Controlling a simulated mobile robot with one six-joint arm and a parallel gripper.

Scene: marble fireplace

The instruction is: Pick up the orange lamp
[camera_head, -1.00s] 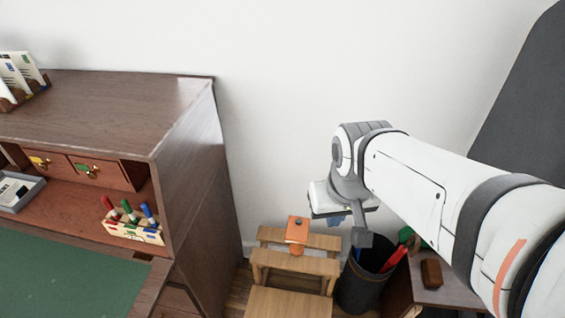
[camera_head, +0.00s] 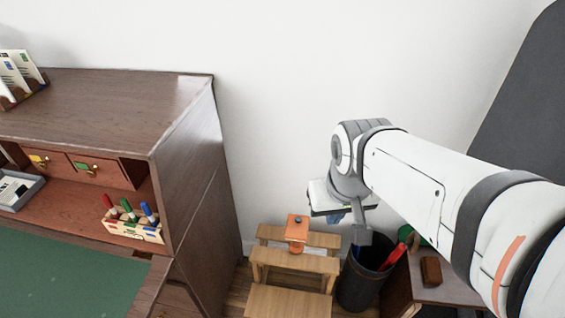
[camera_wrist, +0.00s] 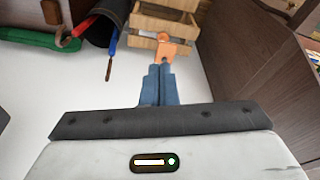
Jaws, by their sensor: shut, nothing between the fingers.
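My gripper (camera_head: 334,217) is to the right of the lamp in the head view, partly hidden by my own wrist. In the wrist view my blue fingers (camera_wrist: 159,72) are together and empty. The lamp (camera_wrist: 174,52) shows just beyond their tips there, its lower part close to them in the picture. I cannot tell how large the gap is.
A black bin (camera_head: 364,283) with red and blue things in it stands right of the stool. A small brown table (camera_head: 447,290) is farther right. A wooden desk (camera_head: 190,185) with a marker holder (camera_head: 131,228) fills the left. The white wall is behind.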

